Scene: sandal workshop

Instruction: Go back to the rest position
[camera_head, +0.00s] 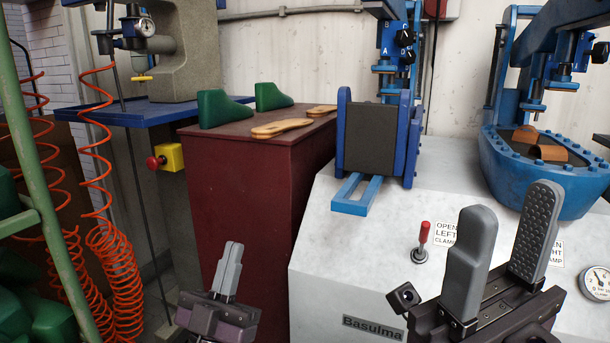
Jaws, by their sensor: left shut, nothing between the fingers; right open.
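My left gripper (229,270) is at the lower left of the middle in the head view, in front of the dark red cabinet. Its fingers are together and hold nothing. My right gripper (500,250) is at the lower right, in front of the white machine. Its two grey fingers stand apart, with nothing between them. Both grippers point upward in the picture and appear clear of the things behind them.
The white machine (325,255) carries a blue clamp (412,140), a red-tipped lever (423,235) and a blue basin (505,170). The dark red cabinet (240,190) bears green lasts (222,108) and tan soles (280,128). Orange coiled hoses (115,265) and a green post (40,190) stand left.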

